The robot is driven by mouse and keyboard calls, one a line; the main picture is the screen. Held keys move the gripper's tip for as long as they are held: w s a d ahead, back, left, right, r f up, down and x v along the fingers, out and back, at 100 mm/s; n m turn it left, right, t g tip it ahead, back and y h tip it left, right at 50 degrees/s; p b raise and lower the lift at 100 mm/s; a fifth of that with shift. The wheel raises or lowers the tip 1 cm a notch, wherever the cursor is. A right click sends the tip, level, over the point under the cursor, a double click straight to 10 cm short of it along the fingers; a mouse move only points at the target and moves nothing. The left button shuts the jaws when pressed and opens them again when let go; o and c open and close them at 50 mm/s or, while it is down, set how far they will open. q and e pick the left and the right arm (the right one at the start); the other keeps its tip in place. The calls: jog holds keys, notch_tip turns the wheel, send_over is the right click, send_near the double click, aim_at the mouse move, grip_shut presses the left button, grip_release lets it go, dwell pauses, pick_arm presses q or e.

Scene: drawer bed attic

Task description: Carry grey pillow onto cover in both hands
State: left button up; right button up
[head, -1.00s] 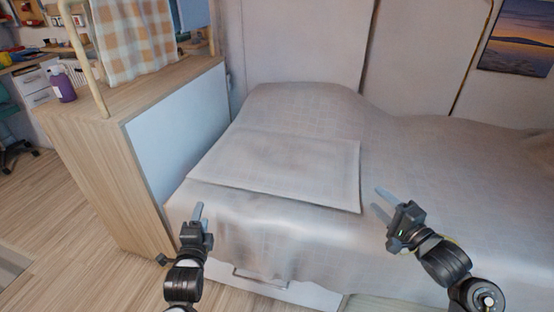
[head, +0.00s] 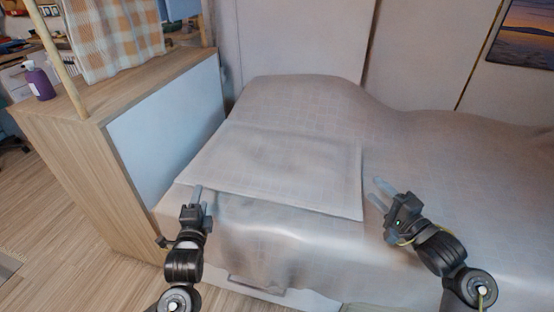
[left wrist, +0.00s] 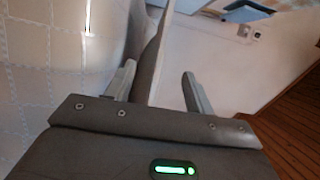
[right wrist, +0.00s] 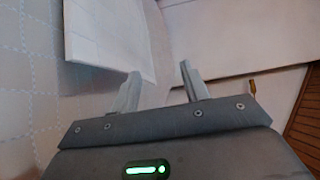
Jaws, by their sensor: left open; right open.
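The grey pillow (head: 285,165) lies flat on the grey cover (head: 440,150) at the left end of the bed. My left gripper (head: 202,194) is open at the pillow's near left edge. In the left wrist view the pillow's edge (left wrist: 152,62) shows between the two spread fingers, which are not closed on it. My right gripper (head: 381,192) is open just off the pillow's near right corner. In the right wrist view the pillow (right wrist: 105,40) lies ahead and to the left of the open fingers (right wrist: 158,82), with nothing visible between the tips.
A wooden cabinet (head: 70,140) with a pale side panel stands left of the bed, with a purple bottle (head: 40,82) and a checked cloth (head: 115,35) on it. Walls close the far side. The cover to the right is bare.

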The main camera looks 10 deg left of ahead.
aim_at(206, 178)
pick_arm(q)
jog(key=w, duration=0.4)
jog(key=shift+w+a, duration=0.35)
jog(key=shift+a, duration=0.05)
pick_arm(e)
jog(key=f, duration=0.6)
jog(key=shift+w+a+f, duration=0.1)
jog(key=shift+w+a, duration=0.05)
jog(key=shift+w, duration=0.1)
pick_arm(q)
jog(key=w, duration=0.3)
jog(key=shift+w+a, duration=0.35)
pick_arm(e)
jog(key=x, duration=0.5)
jog(key=shift+w+a, duration=0.1)
jog(key=shift+w, duration=0.1)
pick_arm(q)
jog(key=shift+w+a, duration=0.1)
jog(key=shift+w, duration=0.45)
pick_arm(e)
jog(key=shift+w+a, duration=0.35)
jog(key=shift+w, duration=0.25)
pick_arm(q)
jog(key=c, duration=0.8)
pick_arm(e)
jog(key=c, duration=0.8)
pick_arm(q)
grip_shut()
pick_arm(e)
grip_shut()
